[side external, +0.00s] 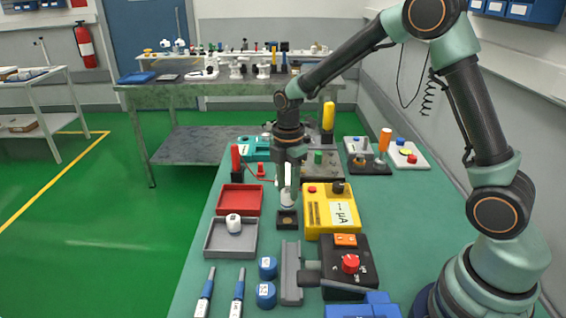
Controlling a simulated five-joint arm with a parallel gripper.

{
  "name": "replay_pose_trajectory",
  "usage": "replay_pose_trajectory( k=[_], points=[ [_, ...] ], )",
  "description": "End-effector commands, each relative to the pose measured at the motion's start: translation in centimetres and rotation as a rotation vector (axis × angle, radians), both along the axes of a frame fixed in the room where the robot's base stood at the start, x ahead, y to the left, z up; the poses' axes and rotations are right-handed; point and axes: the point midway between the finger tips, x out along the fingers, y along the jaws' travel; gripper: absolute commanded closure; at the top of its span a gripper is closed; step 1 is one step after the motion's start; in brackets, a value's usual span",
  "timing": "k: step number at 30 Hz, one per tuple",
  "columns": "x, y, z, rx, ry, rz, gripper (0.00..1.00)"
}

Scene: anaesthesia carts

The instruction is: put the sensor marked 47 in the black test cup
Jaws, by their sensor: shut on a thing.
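My gripper (287,187) points straight down over the middle of the green bench and is shut on a small white sensor (287,201). Any number on this sensor is too small to read. The black test cup (280,227) is a small dark square block with a brownish hollow, just below the held sensor in the picture. The sensor seems to be above or at the cup's far edge; I cannot tell whether they touch. Another white sensor (233,223) with a dark mark stands in the grey tray (212,252).
A red tray (239,199) lies left of the cup and a yellow meter (333,213) right of it. Two blue-bodied sensors (266,280), a grey rail (291,275) and a black device with a red knob (351,264) are in front. Two pens lie at front left.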

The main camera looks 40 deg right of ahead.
Motion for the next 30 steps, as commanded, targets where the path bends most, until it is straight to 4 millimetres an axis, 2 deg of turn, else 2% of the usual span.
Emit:
replay_pose_trajectory(
  k=[5, 12, 26, 27, 28, 29, 30],
  points=[
    [0.0, 0.0, -1.3, 0.000, 0.002, 0.000, 1.00],
    [-0.1, 0.0, -4.6, 0.000, 0.003, 0.000, 1.00],
    [0.0, 0.0, -5.3, 0.000, 0.001, 0.000, 1.00],
    [0.0, 0.0, -5.3, 0.000, 0.000, 0.000, 0.49],
    [0.0, 0.0, -5.3, 0.000, 0.000, 0.000, 0.37],
    [0.0, 0.0, -5.3, 0.000, 0.000, 0.000, 0.30],
    [0.0, 0.0, -5.3, 0.000, 0.000, 0.000, 0.30]
  ],
)
